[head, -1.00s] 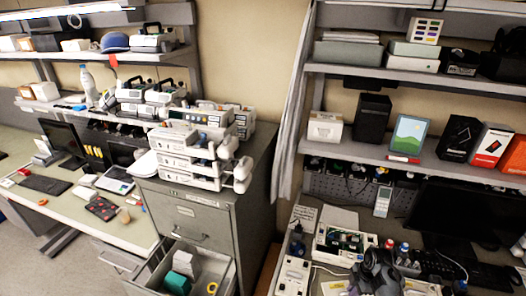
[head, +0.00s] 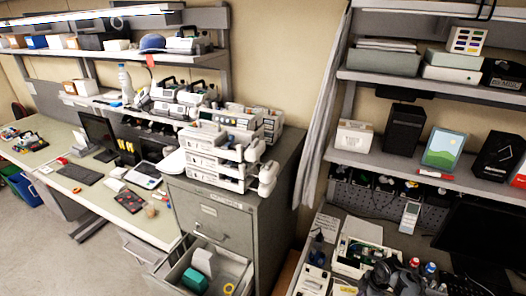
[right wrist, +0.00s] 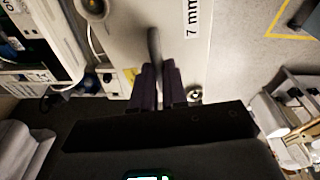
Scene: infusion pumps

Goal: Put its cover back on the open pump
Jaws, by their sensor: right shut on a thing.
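The open pump (head: 366,252) stands on the right bench in the head view, its casing off and a green board showing inside. My right gripper (head: 385,277) shows as a dark shape just in front of it, at the bottom of the picture. In the right wrist view its dark fingers (right wrist: 160,80) are shut on a slim grey thing (right wrist: 154,45) that sticks out past them over a pale surface (right wrist: 120,25). I cannot tell whether that thing is part of the cover. No cover can be made out for certain. My left gripper is not in view.
Several closed pumps (head: 222,155) are stacked on the grey cabinet (head: 215,210), whose drawer (head: 230,265) is open. A white device (head: 314,280) is beside the open pump. Bottles (head: 430,268) and a monitor (head: 475,240) stand to its right.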

